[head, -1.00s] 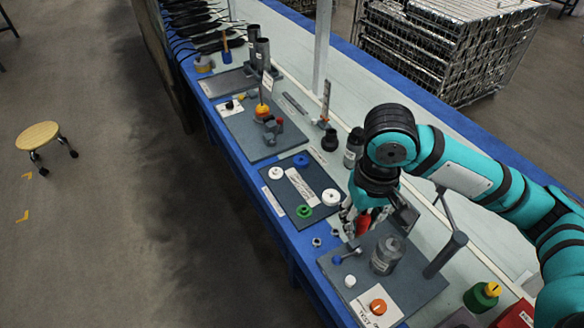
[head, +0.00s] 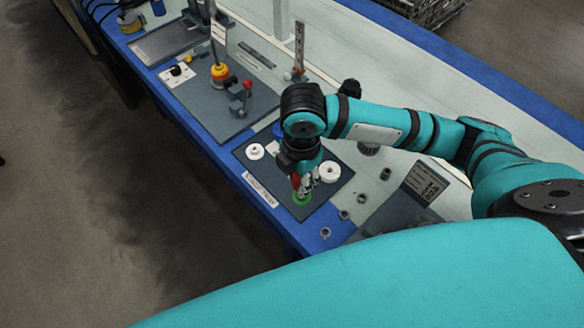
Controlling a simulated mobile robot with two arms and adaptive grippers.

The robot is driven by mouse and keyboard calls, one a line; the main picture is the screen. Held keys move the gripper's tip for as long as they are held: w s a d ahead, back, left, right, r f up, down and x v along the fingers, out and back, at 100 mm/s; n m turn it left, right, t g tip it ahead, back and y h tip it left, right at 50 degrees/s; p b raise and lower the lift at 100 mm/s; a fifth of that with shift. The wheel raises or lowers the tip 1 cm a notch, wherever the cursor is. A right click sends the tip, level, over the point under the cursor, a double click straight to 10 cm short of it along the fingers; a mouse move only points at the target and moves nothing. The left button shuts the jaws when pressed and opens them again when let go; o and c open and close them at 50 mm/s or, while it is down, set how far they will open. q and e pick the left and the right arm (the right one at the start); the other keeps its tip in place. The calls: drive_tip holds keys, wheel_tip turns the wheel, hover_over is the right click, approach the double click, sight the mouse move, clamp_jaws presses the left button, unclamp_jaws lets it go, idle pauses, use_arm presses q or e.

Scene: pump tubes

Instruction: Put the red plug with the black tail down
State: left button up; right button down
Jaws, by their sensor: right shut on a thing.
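My right gripper (head: 304,183) is shut on the red plug (head: 295,180), which shows as a small red piece at the left of the fingers. No black tail can be made out on it. The gripper points down over the dark mat (head: 329,194), right above or at the green ring (head: 302,199). I cannot tell whether the plug touches the ring or the mat. My left gripper is out of view.
On the mat are a white ring (head: 330,172) at the right and another white ring (head: 255,151) at the left. A grey board (head: 215,117) with an orange-yellow fitting (head: 220,72) stands farther back. Small metal nuts (head: 344,214) lie at the right. The blue table edge (head: 305,238) is close in front.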

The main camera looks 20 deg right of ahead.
wheel_tip(320, 180, down, 10)
drive_tip(key=s+a+n+b, duration=0.15)
drive_tip(key=n+b, duration=0.25)
drive_tip(key=n, duration=0.9)
hover_over(277, 174)
wheel_tip(277, 174, down, 2)
drive_tip(key=shift+s+f+b, duration=0.15)
drive_tip(key=shift+f+b, duration=0.05)
drive_tip(key=shift+b, duration=0.25)
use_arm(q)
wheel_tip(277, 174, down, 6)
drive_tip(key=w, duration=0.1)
use_arm(e)
drive_tip(key=shift+f, duration=1.8)
drive_tip(key=shift+f, duration=0.2)
drive_tip(key=c, duration=1)
unclamp_jaws()
